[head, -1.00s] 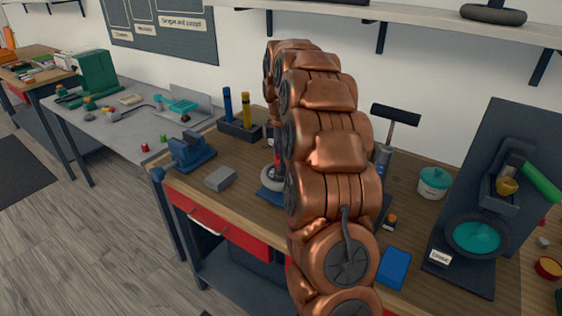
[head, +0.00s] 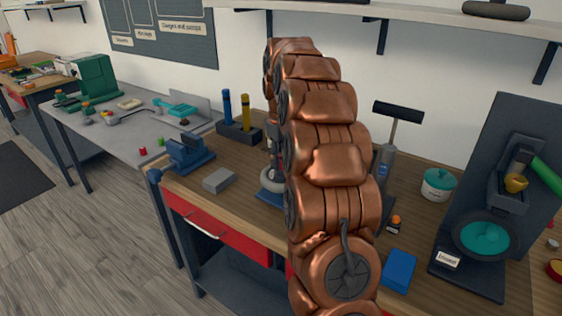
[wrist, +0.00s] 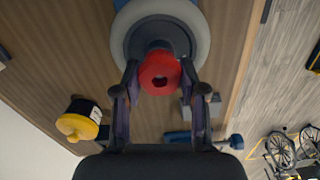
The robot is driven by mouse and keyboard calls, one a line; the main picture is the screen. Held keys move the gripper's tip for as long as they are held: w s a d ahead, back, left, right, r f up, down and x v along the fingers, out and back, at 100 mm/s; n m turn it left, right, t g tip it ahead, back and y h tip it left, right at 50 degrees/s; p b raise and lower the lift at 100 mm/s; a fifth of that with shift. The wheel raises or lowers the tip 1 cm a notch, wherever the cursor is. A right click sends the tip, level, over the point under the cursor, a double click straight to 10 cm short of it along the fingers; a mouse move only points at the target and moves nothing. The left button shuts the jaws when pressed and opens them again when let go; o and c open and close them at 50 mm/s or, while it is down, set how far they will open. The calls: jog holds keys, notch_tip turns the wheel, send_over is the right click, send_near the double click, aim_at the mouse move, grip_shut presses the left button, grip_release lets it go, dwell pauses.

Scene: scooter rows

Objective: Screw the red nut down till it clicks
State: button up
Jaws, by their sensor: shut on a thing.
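Behind the nut is a dark hub in a pale grey wheel (wrist: 201,42). In the head view the wheel (head: 271,180) shows partly beside my arm, which hides the nut and most of my gripper. I cannot tell how far down the nut sits.
A blue vise (head: 188,153) and a grey block (head: 218,180) stand left of the wheel. A holder (head: 239,133) with a blue and a yellow tool is behind. A black-handled pump (head: 388,160) and a blue box (head: 399,270) are to the right.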

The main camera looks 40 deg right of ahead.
jog(key=shift+s+m, duration=0.15)
jog(key=shift+m, duration=0.65)
jog(key=o, duration=1.2)
jog(key=shift+r, duration=0.1)
jog(key=shift+r, duration=3.7)
